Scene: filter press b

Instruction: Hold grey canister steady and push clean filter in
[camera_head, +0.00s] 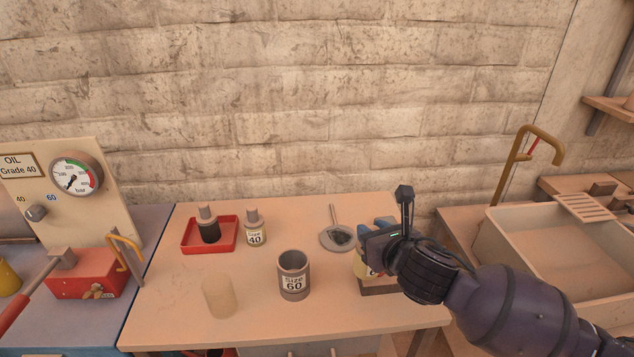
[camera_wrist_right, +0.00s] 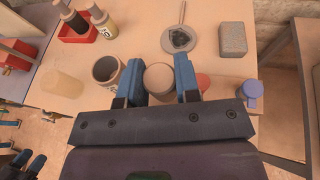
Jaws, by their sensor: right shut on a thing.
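The grey canister (camera_head: 293,277), labelled "Size 60", stands upright and open-topped on the table; it also shows in the wrist view (camera_wrist_right: 106,70). A pale cream cylinder (camera_head: 219,297), which looks like the clean filter, stands to its left, apart from it, and shows in the wrist view (camera_wrist_right: 62,84). My right gripper (camera_wrist_right: 160,78) is to the right of the canister, shut on a round-topped tan container (camera_wrist_right: 159,75). In the head view this container (camera_head: 361,267) is mostly hidden by my gripper. Blue-tipped dark parts, apparently my left gripper (camera_wrist_right: 22,162), show at the wrist view's lower left.
A red tray (camera_head: 187,247) holding a dark bottle and a "Size 40" bottle (camera_head: 255,232) stand behind. A round dish (camera_head: 327,243) with black matter lies further back. The table's front middle is clear.

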